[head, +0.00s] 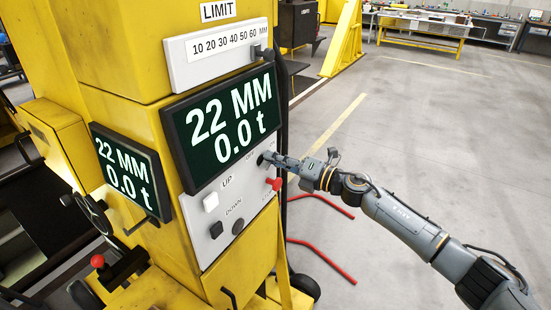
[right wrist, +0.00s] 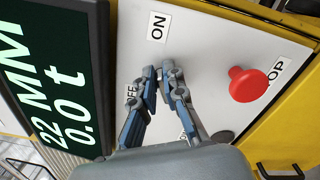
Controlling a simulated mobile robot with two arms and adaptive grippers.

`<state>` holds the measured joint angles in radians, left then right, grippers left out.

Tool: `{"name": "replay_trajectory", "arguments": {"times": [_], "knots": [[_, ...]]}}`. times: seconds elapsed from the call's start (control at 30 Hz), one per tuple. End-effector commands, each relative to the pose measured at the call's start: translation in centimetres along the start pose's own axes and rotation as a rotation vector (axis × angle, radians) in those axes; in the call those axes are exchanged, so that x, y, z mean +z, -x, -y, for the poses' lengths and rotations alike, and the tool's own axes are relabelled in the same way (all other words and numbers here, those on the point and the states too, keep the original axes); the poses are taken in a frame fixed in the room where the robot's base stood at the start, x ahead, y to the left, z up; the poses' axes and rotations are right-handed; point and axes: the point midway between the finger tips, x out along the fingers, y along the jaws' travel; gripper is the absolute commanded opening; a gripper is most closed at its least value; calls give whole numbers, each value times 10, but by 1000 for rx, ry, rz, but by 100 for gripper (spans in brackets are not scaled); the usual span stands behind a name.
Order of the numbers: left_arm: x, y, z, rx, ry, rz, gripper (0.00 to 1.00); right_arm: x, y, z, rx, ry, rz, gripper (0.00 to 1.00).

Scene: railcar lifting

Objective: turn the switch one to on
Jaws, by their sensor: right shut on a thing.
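In the right wrist view the two fingers of the right gripper (right wrist: 167,76) come close together at the panel and hide the switch. The ON label (right wrist: 157,27) is beyond the fingertips. The OFF label (right wrist: 131,95) is beside the left finger and partly covered. My left gripper is not in view.
A red stop button (head: 274,184) sits just below my right gripper. A white UP button (head: 211,202) and dark DOWN button (head: 216,230) are lower left. The large display (head: 222,125) reads 22 MM and 0.0 t. Red bars (head: 322,262) lie on the floor; the floor to the right is open.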

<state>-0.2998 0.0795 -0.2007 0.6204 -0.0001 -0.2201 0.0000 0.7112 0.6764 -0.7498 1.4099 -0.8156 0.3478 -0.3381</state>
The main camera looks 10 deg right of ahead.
Motion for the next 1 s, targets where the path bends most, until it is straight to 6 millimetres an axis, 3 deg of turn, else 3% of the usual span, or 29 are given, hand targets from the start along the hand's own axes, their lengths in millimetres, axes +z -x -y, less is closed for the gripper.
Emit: {"name": "replay_trajectory", "arguments": {"times": [0.27,0.3,0.4,0.77,1.0], "knots": [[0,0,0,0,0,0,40,1,0,0,0,-3,3,0],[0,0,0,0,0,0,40,1,0,0,0,-3,3,14],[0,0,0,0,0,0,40,1,0,0,0,-2,2,33],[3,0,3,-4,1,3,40,0,4,1,-1,-1,1,33],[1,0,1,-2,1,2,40,0,43,2,-4,-1,1,33]]}}
